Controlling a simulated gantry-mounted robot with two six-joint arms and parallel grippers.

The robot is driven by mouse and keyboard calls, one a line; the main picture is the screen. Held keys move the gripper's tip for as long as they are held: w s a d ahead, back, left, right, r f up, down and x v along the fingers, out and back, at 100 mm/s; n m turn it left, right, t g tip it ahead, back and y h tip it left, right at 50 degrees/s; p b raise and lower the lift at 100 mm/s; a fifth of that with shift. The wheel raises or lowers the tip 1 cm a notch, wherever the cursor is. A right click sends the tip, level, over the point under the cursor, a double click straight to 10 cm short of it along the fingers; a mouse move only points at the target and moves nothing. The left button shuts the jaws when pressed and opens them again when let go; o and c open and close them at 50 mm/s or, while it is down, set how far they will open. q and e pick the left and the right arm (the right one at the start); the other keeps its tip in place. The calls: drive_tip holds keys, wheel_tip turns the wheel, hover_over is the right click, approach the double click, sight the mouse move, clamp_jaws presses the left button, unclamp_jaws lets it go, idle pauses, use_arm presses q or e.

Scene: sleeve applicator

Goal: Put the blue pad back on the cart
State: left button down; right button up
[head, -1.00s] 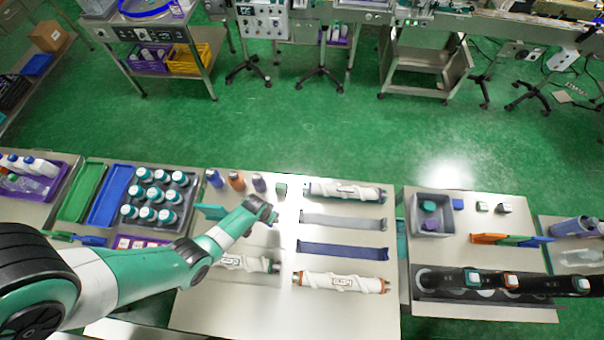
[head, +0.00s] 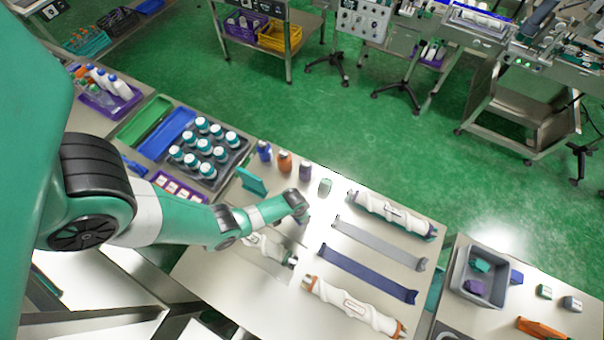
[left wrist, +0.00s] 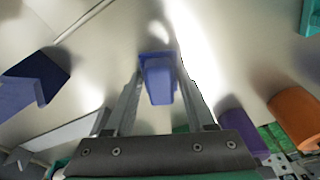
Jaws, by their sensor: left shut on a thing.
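My left gripper (left wrist: 158,72) is shut on a small blue pad (left wrist: 158,84), which shows between its two fingers in the left wrist view. In the head view my left wrist hangs over the left-middle of the near work table (head: 225,300). The wrist largely hides the fingers and the held pad there. Another small blue-violet pad (head: 516,277) is on the right-hand table or cart (head: 575,330), beside a grey bin (head: 462,292). My right gripper is not in view.
The grey bin holds teal (head: 480,264) and purple pads (head: 474,287). Green floor lies behind.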

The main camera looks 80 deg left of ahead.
use_arm(q)
drive_tip(key=shift+f, duration=0.15)
drive_tip(key=shift+c, duration=1.2)
unclamp_jaws()
drive_tip(key=r+p, duration=0.5)
drive_tip(key=s+r+p, duration=0.1)
drive_tip(key=r+p, duration=0.1)
drive_tip(key=r, duration=0.1)
drive_tip(key=shift+d+p, duration=0.3)
drive_tip(key=shift+p, duration=0.1)
drive_tip(key=shift+f, duration=0.1)
